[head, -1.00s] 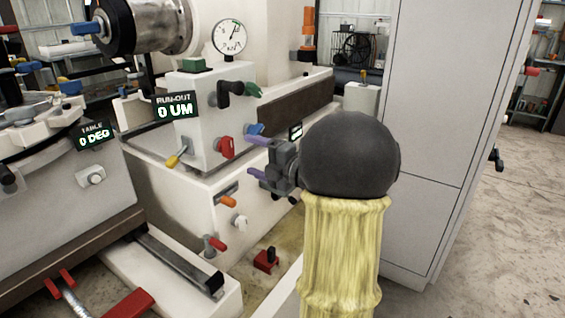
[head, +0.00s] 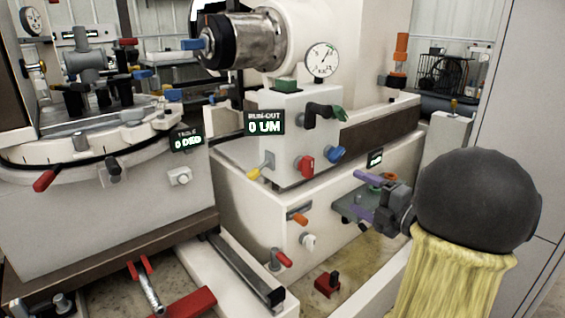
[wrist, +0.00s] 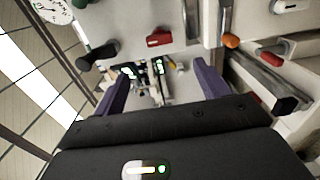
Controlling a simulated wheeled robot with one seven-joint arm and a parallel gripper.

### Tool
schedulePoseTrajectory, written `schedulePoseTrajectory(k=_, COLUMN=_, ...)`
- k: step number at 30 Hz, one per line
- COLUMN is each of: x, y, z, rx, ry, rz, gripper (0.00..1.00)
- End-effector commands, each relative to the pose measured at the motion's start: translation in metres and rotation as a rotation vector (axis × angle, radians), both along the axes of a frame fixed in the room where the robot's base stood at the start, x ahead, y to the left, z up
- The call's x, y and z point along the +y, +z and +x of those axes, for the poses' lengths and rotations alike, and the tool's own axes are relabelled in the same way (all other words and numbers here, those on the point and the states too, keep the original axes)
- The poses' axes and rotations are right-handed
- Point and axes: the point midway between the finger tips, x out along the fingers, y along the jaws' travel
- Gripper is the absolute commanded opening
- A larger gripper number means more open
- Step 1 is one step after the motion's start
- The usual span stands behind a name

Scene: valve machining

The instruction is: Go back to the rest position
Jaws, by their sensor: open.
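My gripper (head: 367,197) is in the right half of the head view, its purple fingers pointing left toward the side of the white machine (head: 290,215). In the wrist view the two purple fingers (wrist: 160,88) stand wide apart with nothing held between them. A dark small fixture with white parts shows beyond the gap, but I cannot tell what it is. My dark rounded arm link and yellow sleeve hide part of the machine's right end.
The machine front carries a red knob (head: 305,166), a blue knob (head: 336,154), a yellow-tipped lever (head: 254,173) and an orange handle (head: 298,219). A dial gauge (head: 322,59) stands above. A rotary table (head: 75,150) is at left. A grey cabinet (head: 520,120) stands close at right.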

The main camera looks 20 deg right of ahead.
Motion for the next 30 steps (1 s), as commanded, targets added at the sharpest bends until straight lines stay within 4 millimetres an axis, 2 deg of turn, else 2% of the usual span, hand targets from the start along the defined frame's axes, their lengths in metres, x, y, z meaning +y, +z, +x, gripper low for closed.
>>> schedulePoseTrajectory(k=5, x=0.002, y=-0.001, z=0.005, rx=0.012, ry=-0.014, rz=0.013, gripper=0.75)
schedulePoseTrajectory(k=11, x=0.014, y=-0.008, z=0.034, rx=0.105, ry=-0.139, rz=0.132, gripper=0.75)
schedulePoseTrajectory(k=15, x=0.027, y=-0.022, z=0.053, rx=0.223, ry=-0.291, rz=0.288, gripper=0.75)
schedulePoseTrajectory(k=18, x=0.039, y=-0.037, z=0.060, rx=0.317, ry=-0.399, rz=0.408, gripper=0.75)
schedulePoseTrajectory(k=23, x=0.066, y=-0.067, z=0.055, rx=0.487, ry=-0.571, rz=0.608, gripper=0.75)
schedulePoseTrajectory(k=26, x=0.088, y=-0.088, z=0.043, rx=0.605, ry=-0.679, rz=0.730, gripper=0.75)
schedulePoseTrajectory(k=30, x=0.125, y=-0.118, z=0.015, rx=0.784, ry=-0.837, rz=0.887, gripper=0.75)
